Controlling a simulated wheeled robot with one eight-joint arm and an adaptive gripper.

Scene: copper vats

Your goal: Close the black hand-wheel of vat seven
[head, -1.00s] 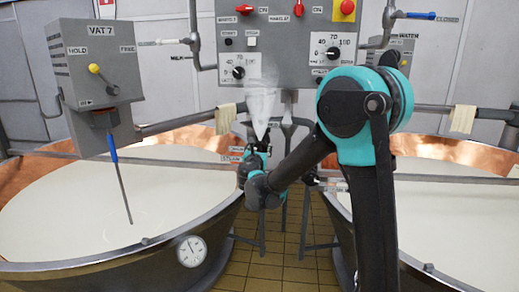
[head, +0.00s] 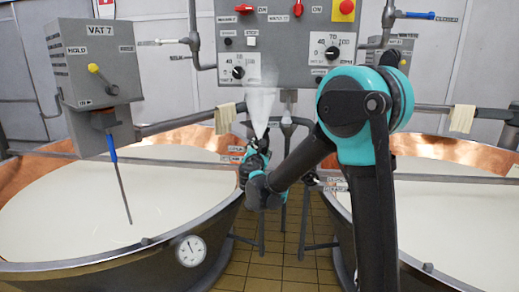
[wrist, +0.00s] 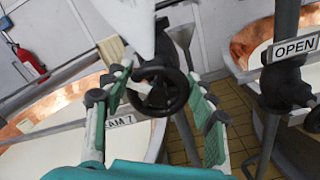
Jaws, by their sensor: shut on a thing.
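The black hand-wheel (wrist: 163,92) shows in the wrist view between my two fingers, with a label ending in "AM 7" beside it. My gripper (wrist: 157,80) has its green-padded fingers on either side of the wheel, shut on its rim. In the head view my gripper (head: 256,150) is at the pipework between the two vats, and the wheel is mostly hidden there. Vat seven (head: 190,228) is the left vat, full of white liquid, with a grey VAT 7 box (head: 98,55) above it.
A white cone-shaped plume (head: 261,108) stands right above my gripper. A control panel (head: 285,45) hangs behind. A second vat (head: 425,270) is at the right. In the wrist view a dark valve (wrist: 285,85) with an OPEN sign (wrist: 292,47) stands right of my fingers.

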